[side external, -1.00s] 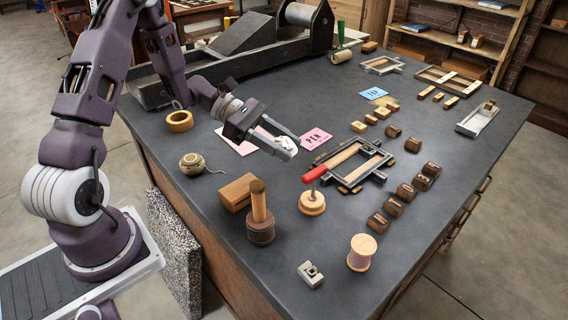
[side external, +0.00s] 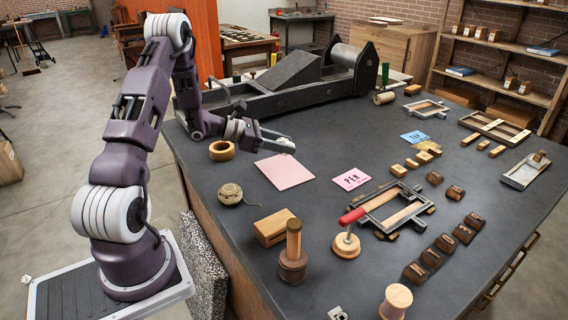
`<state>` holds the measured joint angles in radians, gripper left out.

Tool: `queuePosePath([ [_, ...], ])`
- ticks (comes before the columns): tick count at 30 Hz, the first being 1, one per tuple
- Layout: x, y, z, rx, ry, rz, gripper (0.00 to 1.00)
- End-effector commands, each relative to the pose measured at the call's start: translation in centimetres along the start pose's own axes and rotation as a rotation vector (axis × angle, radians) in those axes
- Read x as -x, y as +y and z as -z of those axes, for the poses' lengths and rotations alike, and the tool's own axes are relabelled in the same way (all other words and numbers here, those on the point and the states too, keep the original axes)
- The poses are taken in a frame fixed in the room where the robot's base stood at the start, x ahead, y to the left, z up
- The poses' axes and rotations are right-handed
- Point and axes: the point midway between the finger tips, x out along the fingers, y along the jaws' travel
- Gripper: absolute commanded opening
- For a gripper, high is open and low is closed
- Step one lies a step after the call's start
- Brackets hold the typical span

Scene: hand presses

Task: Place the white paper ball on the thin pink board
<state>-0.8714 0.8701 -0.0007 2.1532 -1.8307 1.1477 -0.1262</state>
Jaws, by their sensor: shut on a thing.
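The white paper ball (side external: 284,147) shows as a small pale patch between the fingertips of my gripper (side external: 283,143), mostly hidden by the fingers. My gripper is shut on it and holds it over the dark table, just behind the far edge of the thin pink board (side external: 283,172) in the picture. The pink board is a plain flat sheet lying on the table, with nothing on it. Its height below the gripper is hard to judge.
A smaller pink card marked PEN (side external: 352,180) lies right of the board. A twine ball (side external: 230,194), a tape ring (side external: 222,151) and a wooden block (side external: 271,228) stand nearby. The press bed (side external: 290,85) is behind.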

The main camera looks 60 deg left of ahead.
Motion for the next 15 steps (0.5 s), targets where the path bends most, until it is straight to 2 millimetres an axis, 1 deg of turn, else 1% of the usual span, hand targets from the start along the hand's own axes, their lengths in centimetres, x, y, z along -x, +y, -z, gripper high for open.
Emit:
queuePosePath([
  [4,-1.1,-0.1,2.7,0.003,0.001,0.002,0.03],
  [7,-1.8,-0.1,4.2,0.000,0.000,0.003,0.03],
  [9,-2.0,0.0,4.7,-0.002,-0.001,0.002,0.03],
  [15,-2.0,0.0,4.7,-0.003,-0.001,0.002,0.03],
])
